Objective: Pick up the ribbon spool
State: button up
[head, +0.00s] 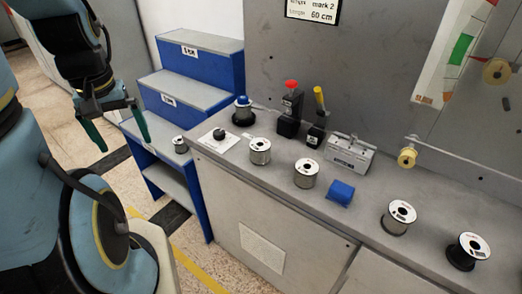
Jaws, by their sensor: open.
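I cannot tell which of these is the ribbon spool. My gripper (125,146) hangs open and empty at upper left, its green fingers apart, in front of the blue steps and away from the bench spools.
Blue steps (205,91) with grey treads stand left of the bench. A red-topped black device (290,110), a yellow-handled tool (318,120), a grey metal block (350,155) and a blue block (341,192) crowd the bench.

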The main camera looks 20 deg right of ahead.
aim_at(260, 148)
jog(key=k+l+u, duration=0.6)
jog(key=k, duration=0.2)
